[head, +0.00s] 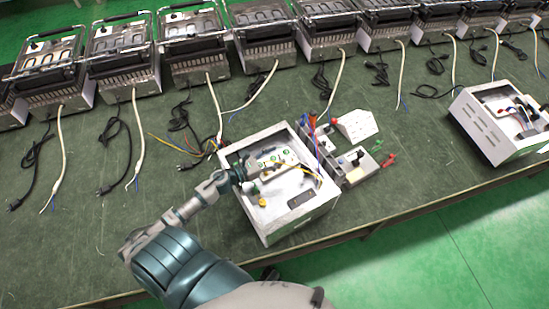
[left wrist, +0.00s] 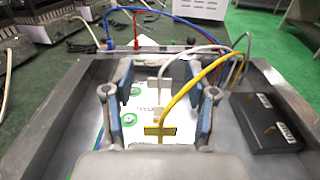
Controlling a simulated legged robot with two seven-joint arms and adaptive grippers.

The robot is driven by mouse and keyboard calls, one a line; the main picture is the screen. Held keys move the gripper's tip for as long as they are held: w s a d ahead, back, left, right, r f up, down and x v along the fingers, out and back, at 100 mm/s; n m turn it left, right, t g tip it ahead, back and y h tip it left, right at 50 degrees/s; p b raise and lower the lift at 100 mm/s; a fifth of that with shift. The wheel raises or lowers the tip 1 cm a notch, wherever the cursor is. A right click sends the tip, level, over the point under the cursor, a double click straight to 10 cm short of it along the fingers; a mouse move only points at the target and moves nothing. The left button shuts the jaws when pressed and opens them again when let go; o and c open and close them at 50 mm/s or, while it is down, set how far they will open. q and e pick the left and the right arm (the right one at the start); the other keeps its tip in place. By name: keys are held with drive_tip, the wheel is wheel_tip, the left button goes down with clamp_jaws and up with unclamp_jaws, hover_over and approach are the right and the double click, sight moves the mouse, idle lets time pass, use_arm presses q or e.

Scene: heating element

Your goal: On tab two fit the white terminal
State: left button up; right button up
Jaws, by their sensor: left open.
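An open metal housing (head: 275,215) stands on the bench, and its rim shows in the left wrist view (left wrist: 40,110). Inside lies a white plate with green marks (head: 272,162), also in the left wrist view (left wrist: 140,88). A white wire ends in a white terminal (left wrist: 158,112) at the plate. A yellow terminal (left wrist: 160,132) on a yellow wire (left wrist: 185,92) sits nearer. My left gripper (head: 238,178) is over the housing's left side. In the left wrist view it is open (left wrist: 160,95), its fingers on either side of the terminals. I cannot tell whether the white terminal is seated. My right gripper is not in view.
A black labelled block (left wrist: 270,122) sits inside the housing at right. A tester with red and green leads (head: 350,165) stands just right of it. Another open housing (head: 490,130) is farther right. Several appliances line the back, their cords on the bench.

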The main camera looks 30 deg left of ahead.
use_arm(q)
wheel_tip(320, 180, up, 9)
drive_tip(key=shift+f, duration=0.15)
idle(0.5)
